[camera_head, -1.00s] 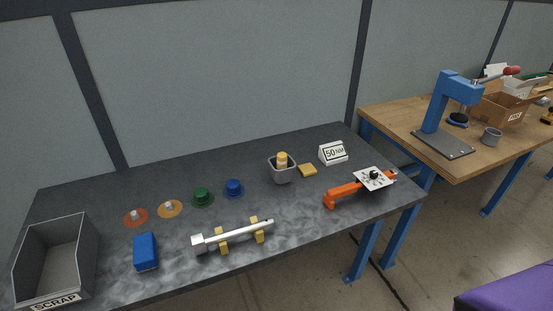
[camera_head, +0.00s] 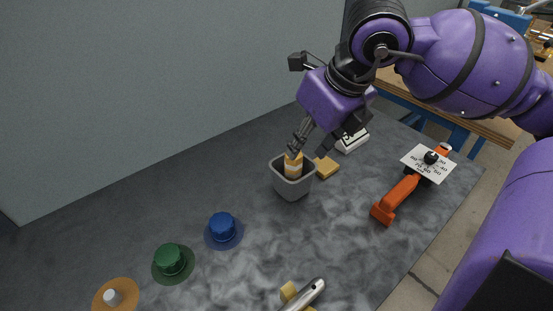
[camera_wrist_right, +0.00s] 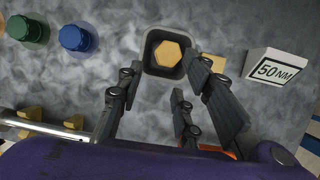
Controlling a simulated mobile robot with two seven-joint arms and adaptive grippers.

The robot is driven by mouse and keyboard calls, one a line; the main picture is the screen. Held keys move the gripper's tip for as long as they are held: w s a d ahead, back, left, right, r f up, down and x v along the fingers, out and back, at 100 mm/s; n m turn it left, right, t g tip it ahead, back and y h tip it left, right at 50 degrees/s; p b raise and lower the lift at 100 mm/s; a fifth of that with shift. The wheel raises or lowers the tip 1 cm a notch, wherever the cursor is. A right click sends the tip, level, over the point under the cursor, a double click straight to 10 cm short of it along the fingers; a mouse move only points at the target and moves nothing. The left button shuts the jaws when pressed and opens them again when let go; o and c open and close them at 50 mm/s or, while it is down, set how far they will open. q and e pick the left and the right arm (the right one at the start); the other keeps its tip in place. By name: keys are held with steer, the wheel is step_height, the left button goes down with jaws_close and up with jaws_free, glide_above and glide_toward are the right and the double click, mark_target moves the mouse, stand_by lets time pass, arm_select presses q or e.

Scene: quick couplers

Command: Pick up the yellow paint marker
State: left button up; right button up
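The yellow paint marker (camera_head: 293,167) stands upright in a small grey square cup (camera_head: 292,190) on the dark table. In the right wrist view its yellow hexagonal top (camera_wrist_right: 168,53) shows inside the cup's rim (camera_wrist_right: 150,66). My right gripper (camera_head: 311,149) is open and points down over the cup from behind and to the right. In the right wrist view its fingers (camera_wrist_right: 165,68) are spread, one to each side of the cup, with nothing held between them. The marker's lower part is hidden in the cup. My left gripper is not in view.
A yellow pad (camera_head: 327,168) and a white 50 NM sign (camera_head: 352,141) are right of the cup. An orange tool (camera_head: 394,199) with a white dial card lies farther right. Blue (camera_head: 223,228) and green (camera_head: 172,261) couplers stand left. A metal bar (camera_head: 306,294) is in front.

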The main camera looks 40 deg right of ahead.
mark_target(293, 171)
steer(key=x, duration=0.4)
steer(key=b+x, duration=0.1)
steer(key=x, duration=0.1)
steer(key=shift+w+d+f, duration=0.2)
steer(key=shift+w+f, duration=0.1)
steer(key=shift+w, duration=0.2)
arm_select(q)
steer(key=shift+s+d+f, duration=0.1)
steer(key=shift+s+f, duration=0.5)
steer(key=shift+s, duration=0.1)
arm_select(e)
steer(key=shift+f, duration=0.1)
jaws_close()
